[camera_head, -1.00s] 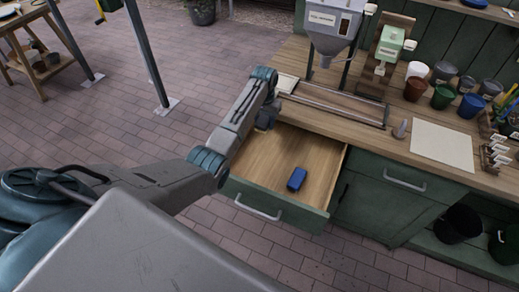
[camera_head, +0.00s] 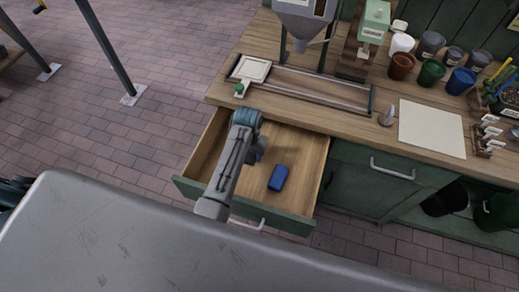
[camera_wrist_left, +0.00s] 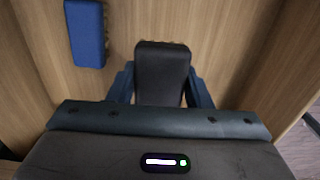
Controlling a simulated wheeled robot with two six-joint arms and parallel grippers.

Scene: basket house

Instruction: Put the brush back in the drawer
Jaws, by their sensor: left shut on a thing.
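My left gripper (camera_head: 257,150) is inside or just above the drawer, left of a blue block (camera_head: 278,178). In the left wrist view the gripper (camera_wrist_left: 160,88) is shut on a dark block-shaped thing with brownish tufts along its far edge, which looks like the brush (camera_wrist_left: 162,65). The drawer floor fills the view beyond it, and the blue block (camera_wrist_left: 86,34) lies to its upper left. I cannot tell whether the brush touches the floor. My right gripper is out of view.
The worktop (camera_head: 330,122) lies behind the drawer, with a pale square plate (camera_head: 253,69), a pale sheet (camera_head: 432,128) and several pots, such as a green one (camera_head: 431,72). A green cabinet door (camera_head: 375,192) is to the right. Brick paving surrounds the bench.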

